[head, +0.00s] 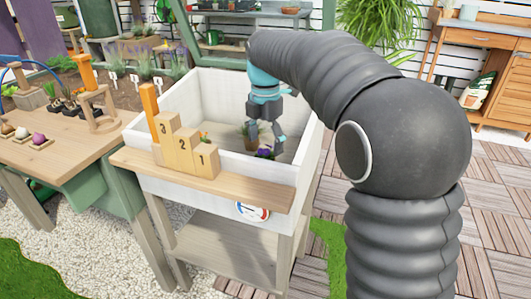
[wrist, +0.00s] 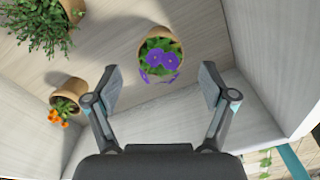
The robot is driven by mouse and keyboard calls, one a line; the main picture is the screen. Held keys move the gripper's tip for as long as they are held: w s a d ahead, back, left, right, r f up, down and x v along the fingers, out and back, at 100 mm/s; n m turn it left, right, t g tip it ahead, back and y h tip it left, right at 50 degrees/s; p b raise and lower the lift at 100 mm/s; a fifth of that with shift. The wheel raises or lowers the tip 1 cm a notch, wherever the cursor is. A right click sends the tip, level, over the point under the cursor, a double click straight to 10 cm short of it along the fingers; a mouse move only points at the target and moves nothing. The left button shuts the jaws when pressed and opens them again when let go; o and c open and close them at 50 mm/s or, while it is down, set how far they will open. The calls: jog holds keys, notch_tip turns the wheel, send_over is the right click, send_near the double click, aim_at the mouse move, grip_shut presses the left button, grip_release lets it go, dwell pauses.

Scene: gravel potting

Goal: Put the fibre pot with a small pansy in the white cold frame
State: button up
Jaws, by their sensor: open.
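The fibre pot (wrist: 144,46) with a small purple pansy (wrist: 160,62) is inside the white cold frame, seemingly on its floor. In the head view the purple pansy (head: 265,153) shows just above the front wall, which hides its pot. The white cold frame (head: 313,150) is an open-topped box on legs; its pale floor and walls also fill the wrist view (wrist: 215,120). My gripper (head: 265,138) is down inside the frame. In the wrist view my gripper (wrist: 161,85) is open and empty, its fingertips apart from the pot, which lies just beyond them.
A leafy green pot (wrist: 72,8) and a pot with orange flowers (wrist: 68,92) also stand in the frame, left of the pansy in the wrist view. Numbered wooden steps (head: 183,150) sit on the front ledge (head: 215,190). A potting bench (head: 60,150) stands at left.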

aim_at(266, 151)
notch_tip(266, 151, up, 6)
jog(key=shift+r+p, duration=0.25)
jog(key=shift+p, duration=0.2)
jog(key=shift+r, duration=0.25)
jog(key=s+d+m+t, duration=0.3)
jog(key=s+d+m, duration=0.7)
jog(key=s+m, duration=0.35)
jog(key=s+d+f+m+t, duration=0.1)
jog(key=s+d+f+m, duration=0.2)
jog(key=s+f+m, duration=0.2)
jog(key=s+d+f+m+t, duration=0.1)
jog(key=s+d+f+m, duration=0.2)
jog(key=s+f+m, duration=0.2)
jog(key=s+m, duration=0.3)
jog(key=s, duration=0.1)
jog(key=shift+s+f+t, duration=0.25)
jog(key=shift+s+t, duration=0.05)
jog(key=shift+a, duration=0.1)
